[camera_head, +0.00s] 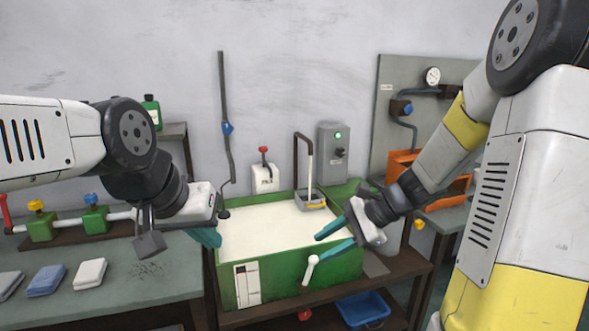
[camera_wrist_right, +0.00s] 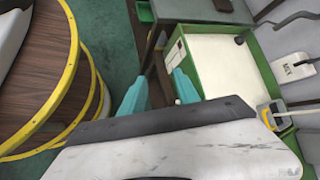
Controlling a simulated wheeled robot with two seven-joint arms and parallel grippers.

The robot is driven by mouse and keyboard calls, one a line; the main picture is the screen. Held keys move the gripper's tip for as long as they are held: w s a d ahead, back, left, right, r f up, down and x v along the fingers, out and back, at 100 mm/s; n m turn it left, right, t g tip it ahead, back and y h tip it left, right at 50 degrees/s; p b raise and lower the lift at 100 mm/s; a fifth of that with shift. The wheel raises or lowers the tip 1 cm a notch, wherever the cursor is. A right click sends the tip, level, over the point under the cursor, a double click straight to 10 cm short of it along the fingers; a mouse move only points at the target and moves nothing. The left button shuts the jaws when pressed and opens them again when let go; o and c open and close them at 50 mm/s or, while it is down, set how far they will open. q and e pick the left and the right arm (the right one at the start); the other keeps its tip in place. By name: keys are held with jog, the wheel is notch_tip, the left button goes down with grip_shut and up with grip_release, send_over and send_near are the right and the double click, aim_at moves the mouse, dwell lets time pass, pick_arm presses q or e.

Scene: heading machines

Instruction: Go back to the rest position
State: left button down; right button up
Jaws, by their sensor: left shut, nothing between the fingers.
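My left gripper (camera_head: 205,237) hangs at the left edge of the green tank, its teal fingers together and seen partly behind its dark housing. My right gripper (camera_head: 328,240) is over the front right part of the tank, its two teal fingers apart with nothing between them. In the right wrist view the same gripper (camera_wrist_right: 158,92) shows its fingers spread. The green tank (camera_head: 325,268) holds a white fill.
A workbench (camera_head: 150,285) at left carries folded cloths (camera_head: 46,280) and a pipe with green valves (camera_head: 95,219). A grey switch box (camera_head: 333,150) with a green light hangs behind the tank. An orange bin (camera_head: 400,166) is at right, a blue crate (camera_head: 363,308) below.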

jog(key=s+d+r+n+t+h, duration=0.2)
jog(key=s+d+r+n+h, duration=0.1)
jog(key=s+r+n, duration=0.3)
jog(key=s+d+r+n+t+h, duration=0.2)
jog(key=s+d+r+n+h, duration=0.1)
jog(key=s+r+n, duration=0.3)
jog(key=shift+s+n+h, duration=0.5)
jog(key=shift+s+n, duration=0.5)
jog(key=shift+s, duration=0.1)
jog(key=shift+d, duration=0.1)
